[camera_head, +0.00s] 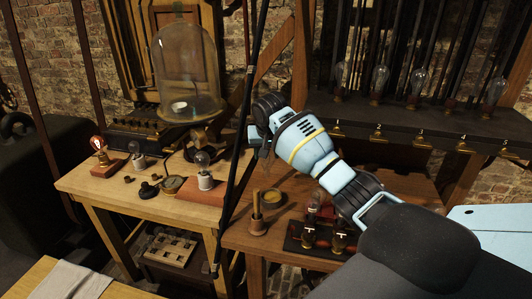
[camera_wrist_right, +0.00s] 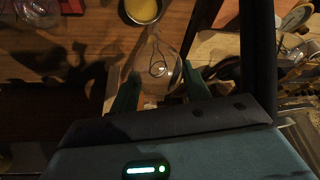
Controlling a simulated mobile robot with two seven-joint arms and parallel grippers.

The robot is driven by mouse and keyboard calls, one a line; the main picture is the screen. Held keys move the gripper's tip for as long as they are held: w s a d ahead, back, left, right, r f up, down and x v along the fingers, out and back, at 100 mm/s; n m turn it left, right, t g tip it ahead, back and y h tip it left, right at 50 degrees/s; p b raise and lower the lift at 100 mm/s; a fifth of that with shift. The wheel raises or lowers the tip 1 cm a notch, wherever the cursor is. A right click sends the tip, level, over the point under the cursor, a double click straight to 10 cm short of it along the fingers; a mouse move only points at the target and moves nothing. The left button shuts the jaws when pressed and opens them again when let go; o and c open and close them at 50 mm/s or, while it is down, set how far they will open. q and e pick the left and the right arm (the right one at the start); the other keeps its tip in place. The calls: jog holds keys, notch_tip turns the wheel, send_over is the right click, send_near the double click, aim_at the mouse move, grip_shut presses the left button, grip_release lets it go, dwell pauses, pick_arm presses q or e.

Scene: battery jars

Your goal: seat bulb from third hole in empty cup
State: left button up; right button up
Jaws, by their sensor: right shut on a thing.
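In the right wrist view, my right gripper (camera_wrist_right: 160,88) is shut on a clear glass bulb (camera_wrist_right: 159,62), whose glass points away from the gripper. In the head view the held bulb is hard to make out. Several clear bulbs (camera_head: 379,78) stand in a row on the dark shelf with numbered brass tags. I cannot tell which cup is empty. My left gripper is out of view.
A thin dark pole (camera_head: 240,130) rises beside my gripper.

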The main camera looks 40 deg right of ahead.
jog(key=s+a+n+y, duration=0.1)
jog(key=s+a+n, duration=0.2)
jog(key=a, duration=0.9)
jog(key=s+a+n+y, duration=0.1)
jog(key=s+a+n, duration=0.2)
jog(key=s+a, duration=0.7)
jog(key=a, duration=0.2)
jog(key=shift+s+a+r+n+t, duration=0.15)
jog(key=shift+a+r+n+t, duration=0.15)
jog(key=shift+t, duration=0.1)
jog(key=shift+d, duration=0.1)
